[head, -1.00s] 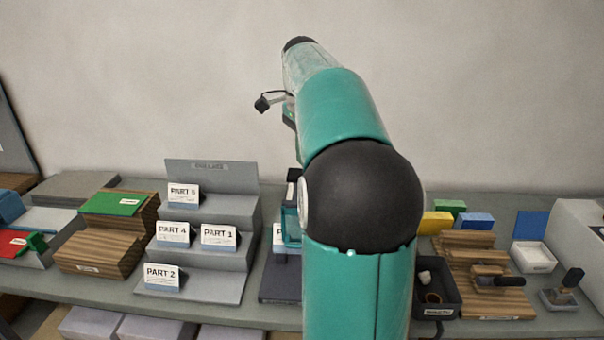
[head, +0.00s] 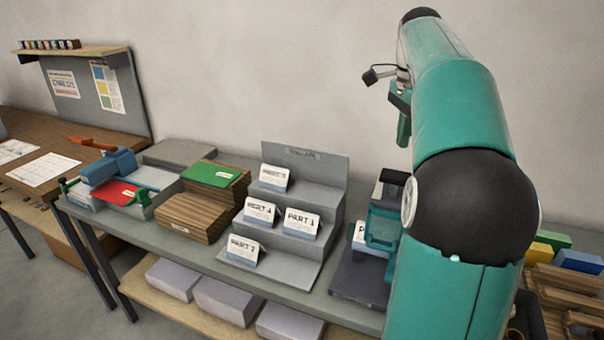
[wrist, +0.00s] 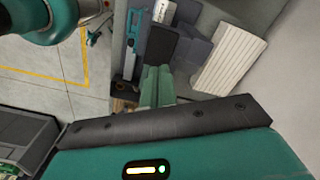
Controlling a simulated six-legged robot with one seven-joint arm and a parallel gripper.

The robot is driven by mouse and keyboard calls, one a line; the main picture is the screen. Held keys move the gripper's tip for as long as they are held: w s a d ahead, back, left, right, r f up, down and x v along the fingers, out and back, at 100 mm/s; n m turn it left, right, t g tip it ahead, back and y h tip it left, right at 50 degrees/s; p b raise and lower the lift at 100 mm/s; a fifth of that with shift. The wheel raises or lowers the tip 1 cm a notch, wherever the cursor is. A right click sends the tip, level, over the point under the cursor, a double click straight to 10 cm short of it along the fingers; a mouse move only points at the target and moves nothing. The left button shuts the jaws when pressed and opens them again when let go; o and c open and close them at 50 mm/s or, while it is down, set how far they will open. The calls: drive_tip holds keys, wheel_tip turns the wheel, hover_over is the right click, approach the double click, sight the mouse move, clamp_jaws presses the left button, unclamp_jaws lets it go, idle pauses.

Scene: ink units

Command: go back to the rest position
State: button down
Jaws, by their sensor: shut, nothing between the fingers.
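My teal arm rises on the right side of the head view, with its forearm raised in front of the wall. My gripper (head: 404,128) hangs at the arm's far end, above the bench and apart from everything on it. In the wrist view my gripper (wrist: 156,84) shows its teal fingers together, with nothing between them. My arm hides part of the bench on the right.
A grey stepped rack (head: 325,258) holds several labelled cards. A dark device with a teal frame (head: 384,228) stands next to my arm. A wooden stepped block (head: 190,215) and a red-topped tray (head: 118,192) stand left. Open floor (wrist: 40,70) shows in the wrist view.

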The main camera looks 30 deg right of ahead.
drive_tip(key=shift+a, duration=0.1)
drive_tip(key=s+a+f+n+t+h, duration=0.15)
drive_tip(key=a+n, duration=0.35)
drive_tip(key=a, duration=0.5)
drive_tip(key=a+f+n+t, duration=0.15)
drive_tip(key=a+n, duration=0.35)
drive_tip(key=a, duration=0.5)
drive_tip(key=s+a+f+n+t+y, duration=0.1)
drive_tip(key=s+a+f+n+t, duration=0.1)
drive_tip(key=s+a+f+n, duration=0.8)
drive_tip(key=a+f+n, duration=0.1)
drive_tip(key=a+f, duration=0.1)
drive_tip(key=a, duration=0.2)
drive_tip(key=shift+s+a+f+n+t, duration=0.15)
drive_tip(key=shift+s+f+n+t, duration=0.15)
drive_tip(key=shift+f+n, duration=0.1)
drive_tip(key=shift+y, duration=0.25)
